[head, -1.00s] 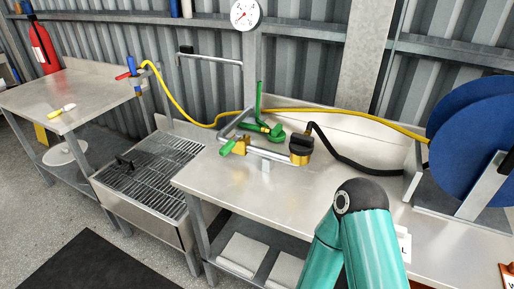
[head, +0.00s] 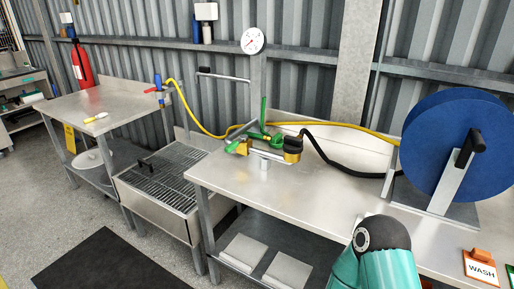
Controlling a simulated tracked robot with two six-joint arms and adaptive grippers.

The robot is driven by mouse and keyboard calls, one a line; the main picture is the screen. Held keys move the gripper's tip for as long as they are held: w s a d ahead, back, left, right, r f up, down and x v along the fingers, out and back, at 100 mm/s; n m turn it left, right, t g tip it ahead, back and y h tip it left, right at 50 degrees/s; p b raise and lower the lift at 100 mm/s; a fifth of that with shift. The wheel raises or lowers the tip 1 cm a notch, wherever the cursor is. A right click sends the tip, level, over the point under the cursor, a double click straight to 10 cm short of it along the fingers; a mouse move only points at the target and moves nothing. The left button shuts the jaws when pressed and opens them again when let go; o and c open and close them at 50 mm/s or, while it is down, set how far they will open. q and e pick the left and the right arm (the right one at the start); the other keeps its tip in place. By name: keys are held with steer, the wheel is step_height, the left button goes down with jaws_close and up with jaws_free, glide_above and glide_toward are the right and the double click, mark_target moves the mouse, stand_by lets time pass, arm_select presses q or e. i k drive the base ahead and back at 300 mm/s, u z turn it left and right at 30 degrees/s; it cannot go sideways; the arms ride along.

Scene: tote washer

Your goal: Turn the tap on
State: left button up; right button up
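A pipe assembly (head: 268,154) stands on the steel bench (head: 225,178), with brass-coloured fittings and green parts. A green lever (head: 263,110) points upward from it, and a second green part lies low beside it. I take this for the tap, but cannot be sure. A black-topped brass fitting (head: 292,146) sits at its right end, where a black hose (head: 335,160) joins. A yellow hose (head: 190,113) runs behind it to a red and blue fitting (head: 157,83) at the left. Neither gripper is in view; only a teal arm link of mine shows at the lower right.
A blue hose reel (head: 445,135) stands at the bench's right. A grated sink (head: 160,182) adjoins the bench, with another steel table (head: 100,98) further left. A round gauge (head: 252,41) hangs on the wall. The bench front is mostly clear, with a WASH sign (head: 481,268) at the right.

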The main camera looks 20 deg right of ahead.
mark_target(229, 149)
steer(key=u, duration=0.2)
steer(key=i, duration=0.9)
steer(key=z, duration=0.2)
steer(key=k, duration=0.85)
steer(key=u, duration=0.15)
steer(key=i, duration=0.75)
